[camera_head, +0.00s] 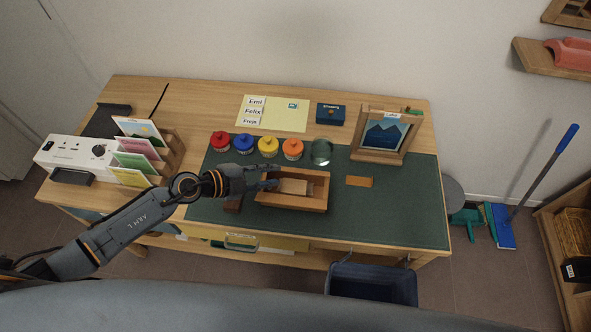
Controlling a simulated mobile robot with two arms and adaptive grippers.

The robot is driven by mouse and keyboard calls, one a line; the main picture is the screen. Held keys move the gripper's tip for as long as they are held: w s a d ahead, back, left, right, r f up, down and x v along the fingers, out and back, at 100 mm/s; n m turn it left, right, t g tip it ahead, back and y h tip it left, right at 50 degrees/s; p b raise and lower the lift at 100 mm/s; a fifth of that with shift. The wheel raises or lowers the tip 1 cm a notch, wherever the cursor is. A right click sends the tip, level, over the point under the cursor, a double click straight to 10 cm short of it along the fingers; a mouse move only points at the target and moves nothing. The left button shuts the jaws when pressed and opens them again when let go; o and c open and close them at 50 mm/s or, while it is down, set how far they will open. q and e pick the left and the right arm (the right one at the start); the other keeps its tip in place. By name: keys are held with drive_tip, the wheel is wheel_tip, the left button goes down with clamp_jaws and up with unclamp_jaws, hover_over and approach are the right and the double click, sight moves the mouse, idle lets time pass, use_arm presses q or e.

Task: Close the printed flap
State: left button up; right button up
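A wooden stand (377,155) at the back right of the desk holds an upright panel printed with a mountain picture (384,133). I cannot tell for sure whether this panel is the printed flap. My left arm reaches in from the left, and my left gripper (270,179) is at the left end of an open wooden box (292,204). A pale wooden block (294,187) lies in the box, just right of the fingertips. The fingers are too small to tell whether they are open or touch the block. My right gripper is not in view.
Red (220,141), blue (244,143), yellow (268,146) and orange (292,149) pots and a glass jar (321,152) stand behind the box. An orange strip (359,181) lies right of it. A card rack (170,155) stands left. The mat's right side (410,215) is clear.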

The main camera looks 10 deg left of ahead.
sight(296, 172)
use_arm(q)
drive_tip(key=x, duration=0.9)
drive_tip(key=shift+b, duration=0.3)
clamp_jaws()
